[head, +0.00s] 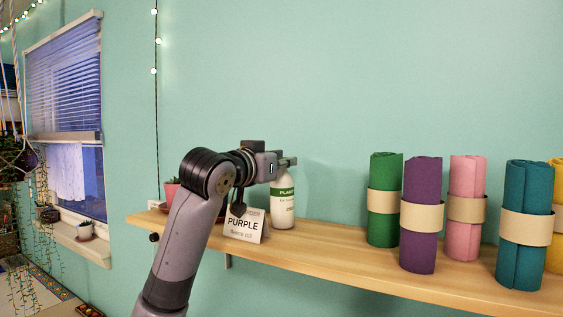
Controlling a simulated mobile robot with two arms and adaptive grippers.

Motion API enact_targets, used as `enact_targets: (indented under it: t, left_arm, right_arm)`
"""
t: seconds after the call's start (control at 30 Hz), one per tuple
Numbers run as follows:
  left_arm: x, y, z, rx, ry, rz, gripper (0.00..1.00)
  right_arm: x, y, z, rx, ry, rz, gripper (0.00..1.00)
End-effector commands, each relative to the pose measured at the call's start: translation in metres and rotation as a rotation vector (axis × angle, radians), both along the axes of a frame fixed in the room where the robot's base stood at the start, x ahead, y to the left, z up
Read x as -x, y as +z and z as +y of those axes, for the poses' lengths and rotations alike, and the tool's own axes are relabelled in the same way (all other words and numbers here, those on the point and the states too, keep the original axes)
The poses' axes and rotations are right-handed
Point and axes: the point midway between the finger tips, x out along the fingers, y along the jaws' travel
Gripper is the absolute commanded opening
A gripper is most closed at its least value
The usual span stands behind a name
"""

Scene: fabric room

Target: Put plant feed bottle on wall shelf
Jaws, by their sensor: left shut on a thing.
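The plant feed bottle (283,207) is white with a green label band and stands upright at the wall shelf, behind and right of a small card. My left gripper (288,161) is at the bottle's top and shut on it; the gripper hides the cap. The bottle's base appears to be at the shelf surface, but I cannot tell if it bears weight there. The wall shelf (330,247) is a long light-wood board on the teal wall. My right gripper is not in view.
A white card reading "PURPLE" (246,225) stands at the shelf's front edge by my left arm. A pink pot (172,190) is at the left end. Rolled fabrics, green (384,225), purple (420,247), pink (465,235) and teal (523,260), stand to the right. Bare shelf lies between bottle and green roll.

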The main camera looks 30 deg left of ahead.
Motion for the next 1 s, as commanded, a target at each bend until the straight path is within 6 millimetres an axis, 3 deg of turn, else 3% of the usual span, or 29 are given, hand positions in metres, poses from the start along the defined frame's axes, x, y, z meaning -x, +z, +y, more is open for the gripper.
enact_targets:
  t: [0.33,0.67,0.83,1.0]
  left_arm:
    - [0.000,-0.001,0.000,0.000,0.000,0.001,0.41]
    - [0.000,0.003,0.000,0.000,0.000,0.000,0.41]
    - [0.023,-0.001,-0.001,-0.002,0.000,-0.004,0.41]
    - [0.061,-0.002,-0.003,-0.003,0.001,-0.006,0.41]
  right_arm:
    - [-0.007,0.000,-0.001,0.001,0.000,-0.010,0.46]
    - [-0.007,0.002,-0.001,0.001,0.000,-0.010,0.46]
    - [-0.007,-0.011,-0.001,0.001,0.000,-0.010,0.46]
    - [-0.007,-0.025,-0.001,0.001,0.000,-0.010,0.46]
